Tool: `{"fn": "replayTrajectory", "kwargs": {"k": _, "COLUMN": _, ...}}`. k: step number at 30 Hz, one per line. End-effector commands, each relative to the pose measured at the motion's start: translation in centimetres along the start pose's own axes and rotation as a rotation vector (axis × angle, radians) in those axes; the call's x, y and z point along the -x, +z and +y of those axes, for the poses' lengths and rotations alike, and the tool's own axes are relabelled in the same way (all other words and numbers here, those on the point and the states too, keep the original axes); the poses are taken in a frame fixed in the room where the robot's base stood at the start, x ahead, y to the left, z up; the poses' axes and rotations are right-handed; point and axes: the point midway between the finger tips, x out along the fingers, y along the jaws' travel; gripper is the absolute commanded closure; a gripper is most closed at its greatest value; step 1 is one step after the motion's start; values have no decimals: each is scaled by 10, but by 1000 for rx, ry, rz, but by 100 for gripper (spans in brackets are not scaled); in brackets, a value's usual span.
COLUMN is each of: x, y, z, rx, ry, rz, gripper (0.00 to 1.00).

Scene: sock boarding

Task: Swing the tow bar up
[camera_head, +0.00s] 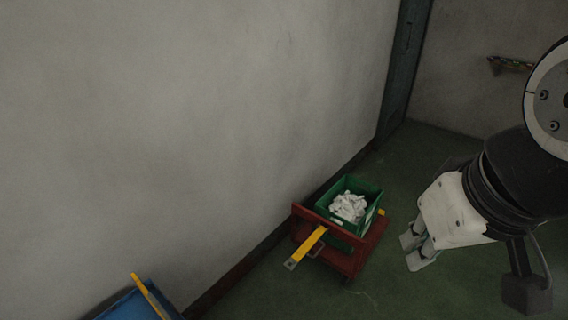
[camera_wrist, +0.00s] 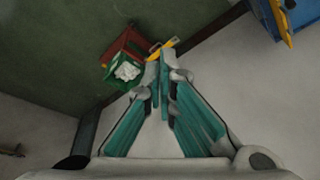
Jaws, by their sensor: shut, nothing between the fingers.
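A red cart (camera_head: 353,256) stands on the green floor close to the wall. A yellow tow bar (camera_head: 308,247) sticks out from its near-left end, and its grey tip points toward the lower left. The cart (camera_wrist: 117,45) and the yellow bar (camera_wrist: 172,43) also show in the wrist view, just beyond my fingers. My gripper (camera_head: 417,251) is to the right of the cart in the head view, apart from it. In the wrist view my gripper's fingers (camera_wrist: 160,92) are together with nothing between them.
A green crate (camera_head: 322,207) with white socks (camera_head: 348,206) sits on the cart. A blue object (camera_head: 127,305) with a yellow bar (camera_head: 150,296) stands at the lower left by the wall. A dark door frame (camera_head: 402,70) is at the back.

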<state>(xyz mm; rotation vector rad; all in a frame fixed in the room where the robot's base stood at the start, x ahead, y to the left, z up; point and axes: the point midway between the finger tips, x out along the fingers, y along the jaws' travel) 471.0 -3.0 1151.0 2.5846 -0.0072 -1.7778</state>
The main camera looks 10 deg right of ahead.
Motion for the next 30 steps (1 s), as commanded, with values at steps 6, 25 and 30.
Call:
{"fn": "replayTrajectory", "kwargs": {"k": 6, "x": 0, "y": 0, "z": 0, "rx": 0, "ry": 0, "rz": 0, "gripper": 100}}
{"fn": "replayTrajectory", "kwargs": {"k": 25, "x": -43, "y": -38, "z": -5, "rx": -109, "ry": -28, "rz": -110, "gripper": 18}}
{"fn": "replayTrajectory", "kwargs": {"k": 30, "x": -90, "y": -74, "z": -9, "rx": -227, "ry": -73, "rz": -215, "gripper": 0}}
